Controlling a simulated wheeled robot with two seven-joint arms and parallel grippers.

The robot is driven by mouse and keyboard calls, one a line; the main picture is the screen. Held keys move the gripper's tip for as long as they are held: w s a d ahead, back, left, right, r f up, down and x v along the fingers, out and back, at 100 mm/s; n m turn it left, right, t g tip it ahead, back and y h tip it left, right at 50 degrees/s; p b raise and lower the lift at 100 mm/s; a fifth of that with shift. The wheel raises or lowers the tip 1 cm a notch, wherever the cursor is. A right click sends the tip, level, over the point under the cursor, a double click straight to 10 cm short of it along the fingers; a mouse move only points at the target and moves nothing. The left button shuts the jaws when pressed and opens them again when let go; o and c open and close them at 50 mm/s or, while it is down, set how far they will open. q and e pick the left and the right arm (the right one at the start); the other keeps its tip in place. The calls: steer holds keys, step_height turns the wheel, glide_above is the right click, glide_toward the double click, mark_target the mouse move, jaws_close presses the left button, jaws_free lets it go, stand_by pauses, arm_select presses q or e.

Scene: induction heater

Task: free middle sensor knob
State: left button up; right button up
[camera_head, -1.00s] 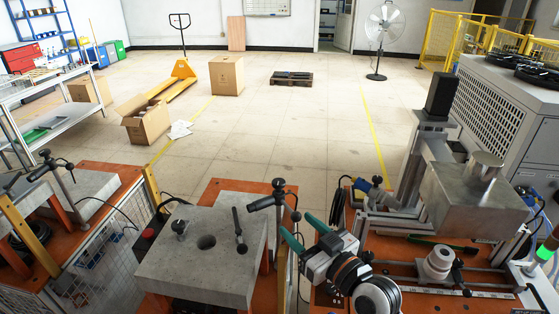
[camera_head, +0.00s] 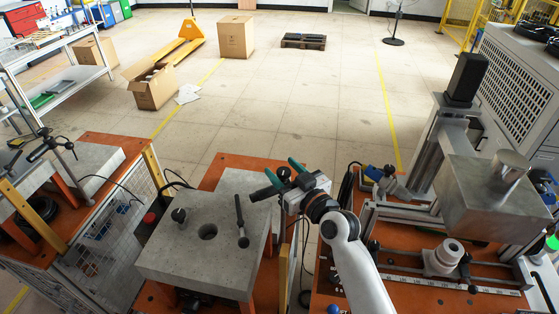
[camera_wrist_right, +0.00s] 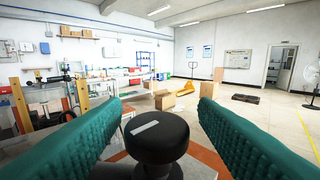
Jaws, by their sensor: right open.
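The middle sensor's black round knob (camera_head: 284,173) tops a stand beside the grey block table, with a dark cylindrical sensor (camera_head: 262,194) pointing left from it. My right gripper (camera_head: 279,166) has its two green fingers open, one on each side of the knob. In the right wrist view the knob (camera_wrist_right: 157,134) sits low between the spread fingers (camera_wrist_right: 160,106), with a visible gap on both sides. Its white mark faces up. The stand's lower part is mostly hidden. My left gripper is not in view.
A grey block (camera_head: 180,257) with a hole and two black fittings lies left of the gripper. A machine with a metal box (camera_head: 495,205) and a black-topped column stands right. Another sensor stand (camera_head: 50,146) is at far left.

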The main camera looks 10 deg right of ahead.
steer(key=shift+x, duration=0.9)
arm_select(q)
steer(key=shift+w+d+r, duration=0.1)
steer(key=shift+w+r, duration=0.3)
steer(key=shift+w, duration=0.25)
arm_select(e)
steer(key=shift+a+r, duration=0.1)
steer(key=shift+a, duration=0.05)
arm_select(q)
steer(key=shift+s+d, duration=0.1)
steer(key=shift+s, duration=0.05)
